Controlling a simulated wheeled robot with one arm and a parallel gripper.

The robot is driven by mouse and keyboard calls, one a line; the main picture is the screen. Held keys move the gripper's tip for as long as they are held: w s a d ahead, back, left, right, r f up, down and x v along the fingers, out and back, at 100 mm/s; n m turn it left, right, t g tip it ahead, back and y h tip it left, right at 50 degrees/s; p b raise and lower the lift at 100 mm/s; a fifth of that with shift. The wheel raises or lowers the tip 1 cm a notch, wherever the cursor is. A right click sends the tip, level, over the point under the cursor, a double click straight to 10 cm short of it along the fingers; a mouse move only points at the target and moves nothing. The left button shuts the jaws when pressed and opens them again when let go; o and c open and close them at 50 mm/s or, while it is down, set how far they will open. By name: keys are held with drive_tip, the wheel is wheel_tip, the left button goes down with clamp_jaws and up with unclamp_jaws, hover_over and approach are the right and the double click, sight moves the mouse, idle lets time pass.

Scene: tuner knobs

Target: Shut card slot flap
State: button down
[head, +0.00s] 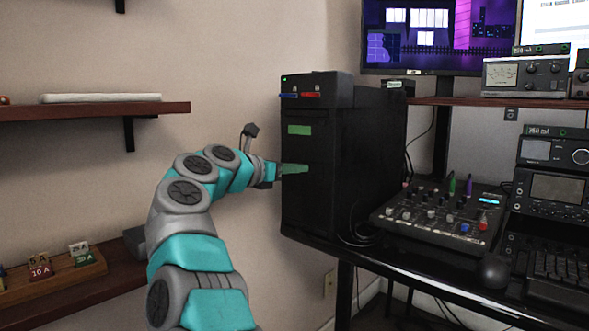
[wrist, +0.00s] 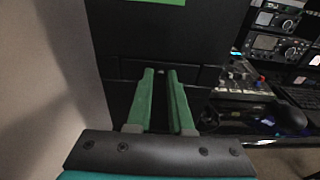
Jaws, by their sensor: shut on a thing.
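A black tower case (head: 360,150) stands at the left end of the black desk. Its front carries a green label (head: 299,130); the label's lower edge also shows in the wrist view (wrist: 160,2). My gripper (head: 306,168) is at the tower's front, below the label. In the wrist view, its green fingers (wrist: 161,72) lie close together with a narrow dark gap, tips at a seamed black front panel (wrist: 205,76). They are shut on a small dark part there, mostly hidden. I cannot clearly make out the card slot flap or how far it is open.
A black unit (head: 318,88) with blue and red fronts tops the tower. A mixer (head: 440,215) and a mouse (head: 494,271) are on the desk to the right. Wall shelves (head: 90,110) are at the left.

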drive_tip(key=c, duration=0.8)
unclamp_jaws()
drive_tip(key=b+v, duration=0.1)
drive_tip(key=v, duration=0.6)
drive_tip(key=shift+s+a+b, duration=0.25)
drive_tip(key=shift+s+b, duration=0.05)
drive_tip(key=shift+b, duration=0.1)
